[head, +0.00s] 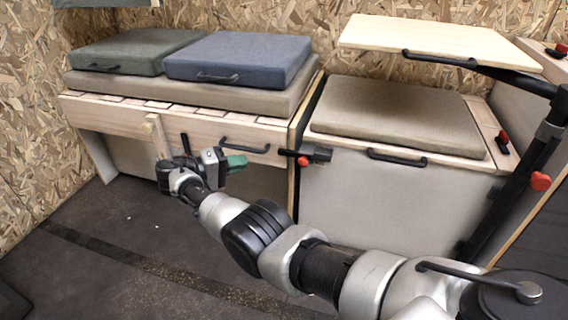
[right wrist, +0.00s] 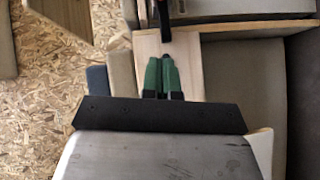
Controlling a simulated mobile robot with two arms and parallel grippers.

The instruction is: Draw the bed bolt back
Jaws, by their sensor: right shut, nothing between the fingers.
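The bolt at the bed's right end shows as a dark body (head: 318,153) with a red knob (head: 303,161), on the front by the edge panel. My right gripper (head: 238,162) has green fingers, which are shut and empty. It is in front of the bed drawer, left of the bolt and apart from it in the picture. In the right wrist view the shut green fingers (right wrist: 161,76) show against a pale wood panel (right wrist: 182,60). A dark bar (right wrist: 165,20) lies just beyond their tips; I cannot tell if it is the bolt. My left gripper is not in view.
The bed front (head: 215,125) has a black drawer handle (head: 245,147) just above my right gripper. Cushions (head: 238,58) lie on top. A bench box (head: 370,200) stands to the right, under a raised wooden tabletop (head: 440,42). The dark floor (head: 110,235) at the left is clear.

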